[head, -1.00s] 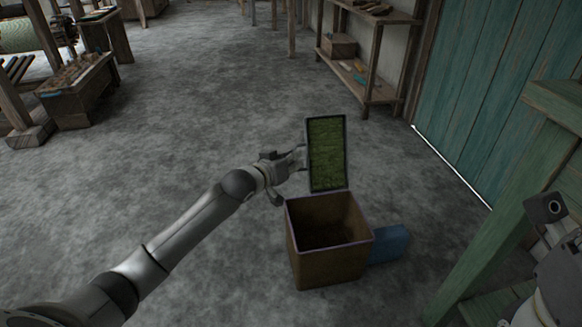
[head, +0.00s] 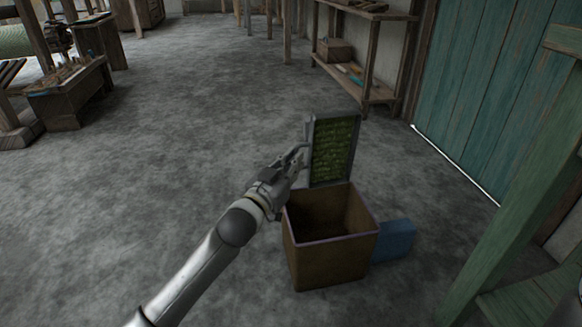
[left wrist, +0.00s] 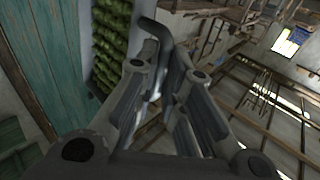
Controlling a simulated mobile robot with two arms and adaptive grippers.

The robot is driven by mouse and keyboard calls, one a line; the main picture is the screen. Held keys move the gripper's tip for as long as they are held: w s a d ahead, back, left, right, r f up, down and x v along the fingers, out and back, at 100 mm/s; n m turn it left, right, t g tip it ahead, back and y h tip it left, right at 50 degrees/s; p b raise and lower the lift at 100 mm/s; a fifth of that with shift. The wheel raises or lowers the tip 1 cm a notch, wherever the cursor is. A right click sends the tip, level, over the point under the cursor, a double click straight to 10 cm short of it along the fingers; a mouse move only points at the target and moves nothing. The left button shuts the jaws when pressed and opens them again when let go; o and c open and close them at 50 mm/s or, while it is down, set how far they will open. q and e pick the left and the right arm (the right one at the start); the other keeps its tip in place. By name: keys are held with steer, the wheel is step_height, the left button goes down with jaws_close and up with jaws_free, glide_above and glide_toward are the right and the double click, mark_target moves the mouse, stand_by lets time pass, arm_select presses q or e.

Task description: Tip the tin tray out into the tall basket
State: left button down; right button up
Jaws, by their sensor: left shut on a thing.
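The tin tray (head: 311,138) is a grey-rimmed rectangle standing steeply on edge, with green lumpy contents (head: 334,148) on the face toward me. It is at the far side of the tall basket (head: 325,262), its lower edge near the basket's back rim. I cannot tell if they touch. My left gripper (head: 299,157) is shut on the tray's left edge. In the left wrist view the green contents (left wrist: 110,45) show beside the fingers (left wrist: 168,55). The brown, open-topped basket stands upright, its inside dark. My right gripper is out of view.
A blue box (head: 393,241) sits on the floor, right of the basket. A green wooden frame (head: 510,205) stands at the right, and a wooden shelf (head: 350,72) at the back. The grey floor (head: 180,120) to the left is clear.

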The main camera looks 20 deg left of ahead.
arm_select(q)
steer(key=s+m+t+b, duration=0.1)
steer(key=b, duration=0.1)
steer(key=d+f+b, duration=0.1)
steer(key=b, duration=0.1)
steer(key=shift+s+d+f+m+t+h, duration=0.1)
steer(key=shift+s+f+m+t+h, duration=0.1)
steer(key=shift+s+m+t+h, duration=0.15)
steer(key=shift+r, duration=0.1)
